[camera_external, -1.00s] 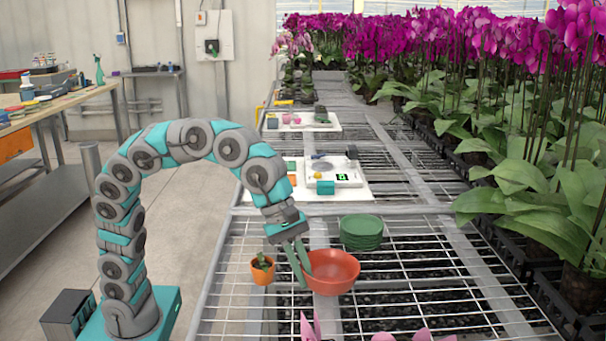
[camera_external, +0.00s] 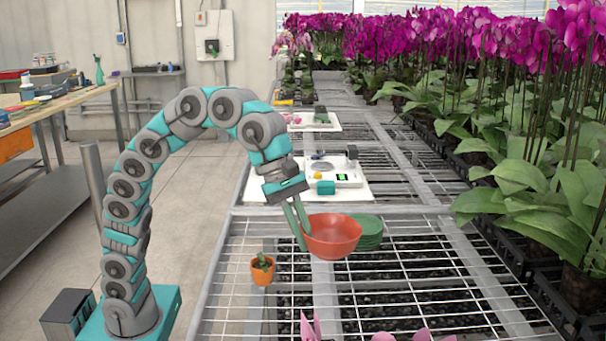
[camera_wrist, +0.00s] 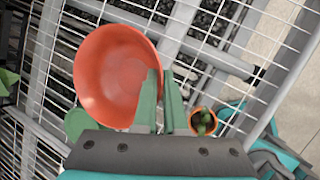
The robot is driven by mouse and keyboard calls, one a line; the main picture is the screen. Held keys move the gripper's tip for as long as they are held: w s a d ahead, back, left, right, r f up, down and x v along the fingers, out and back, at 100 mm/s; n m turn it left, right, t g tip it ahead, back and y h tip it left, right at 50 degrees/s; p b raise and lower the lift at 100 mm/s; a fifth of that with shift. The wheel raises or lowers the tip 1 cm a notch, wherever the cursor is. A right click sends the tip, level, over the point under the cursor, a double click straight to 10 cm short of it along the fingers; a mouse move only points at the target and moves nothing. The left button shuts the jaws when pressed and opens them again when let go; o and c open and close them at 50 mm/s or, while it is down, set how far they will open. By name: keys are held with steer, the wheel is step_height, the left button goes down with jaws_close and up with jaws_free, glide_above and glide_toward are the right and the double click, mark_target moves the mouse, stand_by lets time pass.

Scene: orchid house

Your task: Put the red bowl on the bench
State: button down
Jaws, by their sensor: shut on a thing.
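The red bowl (camera_external: 332,238) is held by its left rim in my gripper (camera_external: 297,226) in the external view. My gripper is shut on that rim. The bowl is roughly upright, with a slight tilt.
A small orange pot with a plant (camera_external: 262,269) stands on the mesh left of the bowl. Orchids in black trays (camera_external: 540,225) line the right. The mesh in front is mostly clear.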

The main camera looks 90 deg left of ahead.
steer(key=s+a+n+t+y+b, duration=0.1)
steer(key=s+a+n+b, duration=0.2)
steer(key=a, duration=0.9)
steer(key=s+a+n+t+y+b, duration=0.15)
steer(key=s+a, duration=0.35)
steer(key=a, duration=0.8)
steer(key=s+a+f+n+g+y+b, duration=0.1)
steer(key=s+a+f+n+y+b, duration=0.3)
steer(key=s+a, duration=0.95)
steer(key=shift+n+h, duration=0.25)
steer(key=shift+h, duration=0.7)
steer(key=w+a, duration=0.1)
steer(key=w, duration=0.3)
steer(key=w+a+f, duration=0.1)
steer(key=w+a, duration=0.1)
steer(key=w, duration=0.2)
steer(key=w+a+f, duration=0.1)
steer(key=w+a, duration=0.1)
steer(key=w, duration=0.2)
steer(key=shift+w+a+f+p, duration=0.15)
steer(key=shift+w+a+p, duration=0.05)
steer(key=shift+w+p, duration=0.15)
steer(key=shift+f, duration=1.8)
steer(key=shift+f, duration=0.1)
steer(key=c, duration=1)
jaws_free()
